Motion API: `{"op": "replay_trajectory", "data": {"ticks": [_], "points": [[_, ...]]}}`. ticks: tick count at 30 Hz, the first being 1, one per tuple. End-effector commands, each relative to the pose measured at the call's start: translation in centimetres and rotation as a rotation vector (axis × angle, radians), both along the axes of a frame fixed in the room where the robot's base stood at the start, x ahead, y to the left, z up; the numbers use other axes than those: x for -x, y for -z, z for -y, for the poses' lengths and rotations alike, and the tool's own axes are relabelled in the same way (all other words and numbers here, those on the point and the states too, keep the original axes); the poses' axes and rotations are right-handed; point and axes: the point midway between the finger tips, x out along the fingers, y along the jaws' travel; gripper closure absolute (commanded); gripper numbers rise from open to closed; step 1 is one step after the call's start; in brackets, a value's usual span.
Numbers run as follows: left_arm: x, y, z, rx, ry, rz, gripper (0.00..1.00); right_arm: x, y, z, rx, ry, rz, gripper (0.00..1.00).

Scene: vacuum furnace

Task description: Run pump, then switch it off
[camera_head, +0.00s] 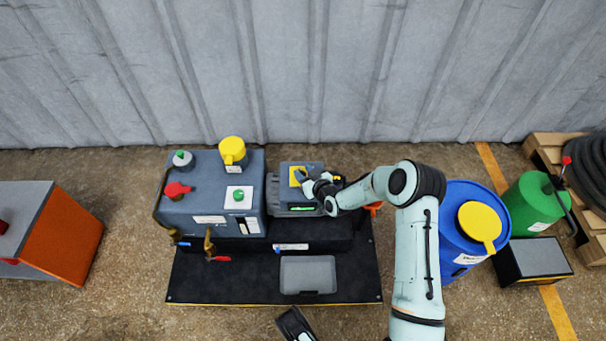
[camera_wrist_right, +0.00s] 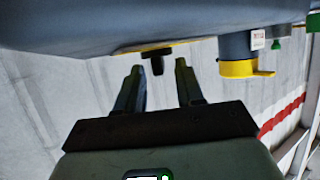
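The pump (camera_head: 205,222) is a blue-grey box unit on a black base, with its motor (camera_head: 293,208) on the right. On the motor is a grey switch box with a yellow plate (camera_head: 294,174). The right wrist view shows a black knob (camera_wrist_right: 155,60) on the yellow plate. My right gripper (camera_head: 306,176) is at the plate; its fingers (camera_wrist_right: 158,75) are open and apart, with the knob in line between their tips. I cannot tell whether they touch it. A dark part (camera_head: 295,323) at the bottom edge may be my left gripper; its fingers cannot be made out.
The pump carries a yellow-capped port (camera_head: 232,150), a red-handled valve (camera_head: 176,190) and lower taps. A grey tray (camera_head: 307,262) lies in front. A blue drum (camera_head: 462,255) stands close right of my right arm. A corrugated wall (camera_head: 330,70) is behind.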

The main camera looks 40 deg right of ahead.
Motion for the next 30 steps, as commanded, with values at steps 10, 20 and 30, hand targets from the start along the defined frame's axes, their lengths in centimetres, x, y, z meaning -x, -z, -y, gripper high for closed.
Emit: {"op": "replay_trajectory", "data": {"ticks": [10,20,30], "points": [[0.47,0.17,-0.06,0.001,-0.001,-0.015,0.57,-0.62,0.27,0.08,0.000,0.000,-0.001,0.63],[0.42,0.17,-0.06,0.001,-0.001,-0.013,0.57,-0.54,0.36,0.06,-0.002,0.000,-0.004,1.00],[-0.39,-0.26,0.03,0.000,0.003,0.013,0.57,-0.50,0.45,-0.25,-0.003,0.074,-0.008,1.00]]}}
